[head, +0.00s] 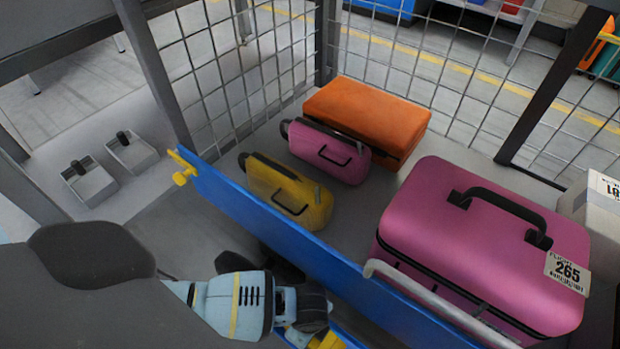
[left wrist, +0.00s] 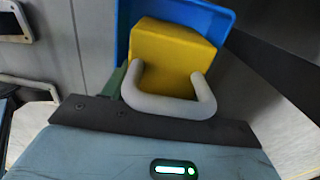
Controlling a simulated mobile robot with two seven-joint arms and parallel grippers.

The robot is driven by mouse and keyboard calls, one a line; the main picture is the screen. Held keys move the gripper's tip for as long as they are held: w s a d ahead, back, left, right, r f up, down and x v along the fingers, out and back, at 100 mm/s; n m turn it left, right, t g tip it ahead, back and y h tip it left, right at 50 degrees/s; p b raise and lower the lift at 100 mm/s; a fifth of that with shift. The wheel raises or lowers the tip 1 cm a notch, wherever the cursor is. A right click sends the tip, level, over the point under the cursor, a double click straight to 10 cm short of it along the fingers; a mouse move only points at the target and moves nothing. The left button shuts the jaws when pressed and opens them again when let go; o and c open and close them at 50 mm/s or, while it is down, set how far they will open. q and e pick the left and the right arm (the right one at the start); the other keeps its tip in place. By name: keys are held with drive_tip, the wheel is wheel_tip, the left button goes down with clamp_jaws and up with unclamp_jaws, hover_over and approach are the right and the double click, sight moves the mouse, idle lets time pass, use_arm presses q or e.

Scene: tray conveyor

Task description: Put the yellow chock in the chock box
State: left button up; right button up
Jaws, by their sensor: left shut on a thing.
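The yellow chock (left wrist: 172,52), a block with a pale grey U-shaped handle, shows in the left wrist view just in front of my left gripper. My left gripper (head: 308,322) is shut on the chock; its fingertips are mostly hidden. A small yellow part of the chock (head: 328,342) shows at the bottom edge of the head view. The blue chock box (left wrist: 226,18) shows behind and around the chock in the left wrist view. I cannot tell whether the chock is inside it or above it. My right gripper is not in view.
A blue gate panel (head: 265,232) with a yellow latch (head: 183,168) runs beside my left arm. Behind it stand a yellow bag (head: 300,197), a purple bag (head: 318,150), an orange suitcase (head: 372,112) and a large pink suitcase (head: 450,235). Mesh walls (head: 420,70) enclose them.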

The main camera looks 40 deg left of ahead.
use_arm(q)
drive_tip(key=shift+f, duration=0.15)
drive_tip(key=o, duration=1.1)
drive_tip(key=shift+r, duration=0.35)
wheel_tip(320, 180, up, 6)
drive_tip(key=p, duration=0.3)
drive_tip(key=shift+p, duration=0.35)
drive_tip(key=shift+r+p, duration=0.3)
drive_tip(key=shift+r, duration=0.3)
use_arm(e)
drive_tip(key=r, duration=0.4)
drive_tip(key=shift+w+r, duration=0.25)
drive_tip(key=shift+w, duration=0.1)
